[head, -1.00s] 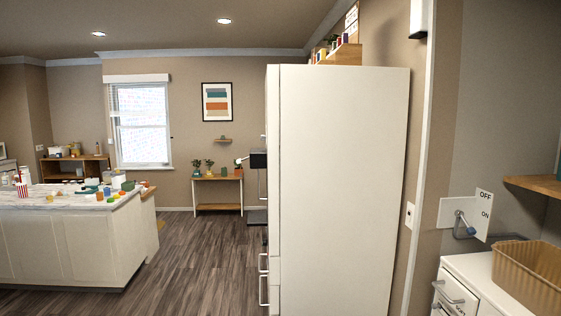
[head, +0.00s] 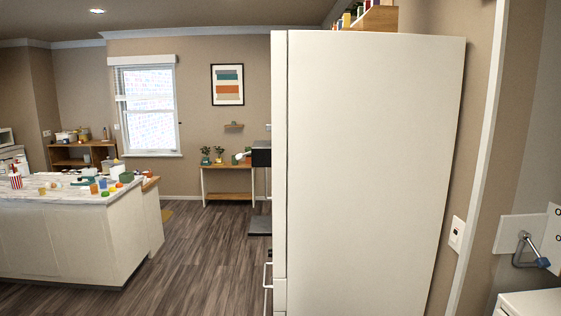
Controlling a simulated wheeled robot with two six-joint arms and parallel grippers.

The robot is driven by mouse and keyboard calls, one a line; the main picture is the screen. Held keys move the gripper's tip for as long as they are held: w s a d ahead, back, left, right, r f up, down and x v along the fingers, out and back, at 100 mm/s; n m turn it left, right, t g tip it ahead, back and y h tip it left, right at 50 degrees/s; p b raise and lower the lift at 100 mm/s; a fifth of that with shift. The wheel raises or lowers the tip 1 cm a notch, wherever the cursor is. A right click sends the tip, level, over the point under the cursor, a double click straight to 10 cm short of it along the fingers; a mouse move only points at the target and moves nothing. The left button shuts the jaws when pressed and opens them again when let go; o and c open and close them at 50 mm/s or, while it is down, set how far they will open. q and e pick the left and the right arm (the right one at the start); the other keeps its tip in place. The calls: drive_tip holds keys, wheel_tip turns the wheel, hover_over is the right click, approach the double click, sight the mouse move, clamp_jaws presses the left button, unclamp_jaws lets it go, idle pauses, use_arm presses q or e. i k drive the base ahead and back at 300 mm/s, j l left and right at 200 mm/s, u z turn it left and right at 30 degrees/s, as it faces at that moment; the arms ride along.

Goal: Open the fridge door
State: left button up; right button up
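The fridge (head: 370,170) is a tall white box right of centre in the head view, seen from its side. Its door (head: 280,150) shows as a thin strip along the left edge and appears shut against the body. A metal handle (head: 267,275) sticks out to the left low on the front. The front face is turned away and hidden. Neither of my grippers is in view.
A white island (head: 70,235) with many small items on top stands at the left. Dark wood floor (head: 205,250) lies open between island and fridge. A small table (head: 228,182) stands at the back wall. A wall lever (head: 530,250) and white cabinet (head: 530,304) are at the right.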

sight(275, 147)
drive_tip(key=i+j+z, duration=0.1)
drive_tip(key=i+j, duration=0.3)
drive_tip(key=i+j+z, duration=0.15)
drive_tip(key=i+j, duration=0.25)
drive_tip(key=i+j+z, duration=0.1)
drive_tip(key=i+j, duration=0.35)
drive_tip(key=i+j+z, duration=0.15)
drive_tip(key=i+j, duration=0.2)
drive_tip(key=j, duration=0.2)
drive_tip(key=i+j+z, duration=0.1)
drive_tip(key=i+j, duration=0.3)
drive_tip(key=j, duration=0.15)
